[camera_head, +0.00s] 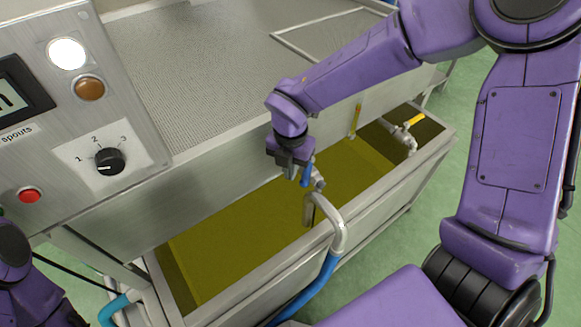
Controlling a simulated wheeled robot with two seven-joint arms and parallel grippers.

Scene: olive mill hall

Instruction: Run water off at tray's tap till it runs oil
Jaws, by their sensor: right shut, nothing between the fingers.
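The metal tray (262,276) under the machine holds a yellow-olive liquid (235,245). A tap with a blue handle (307,173) stands at the tray's front side, and a pale bent pipe (338,228) leads from it over the rim. My right gripper (294,170) is shut and empty, right beside the blue handle; whether it touches the handle I cannot tell. The flow in the pipe cannot be made out. Part of my left arm shows at the lower left; its gripper is out of view.
A second tap with a yellow handle (407,128) is at the tray's right end. A blue hose (308,288) hangs at the front. A control panel with a black dial (110,160) and red button (30,195) stands at the left. Green floor is open at the right.

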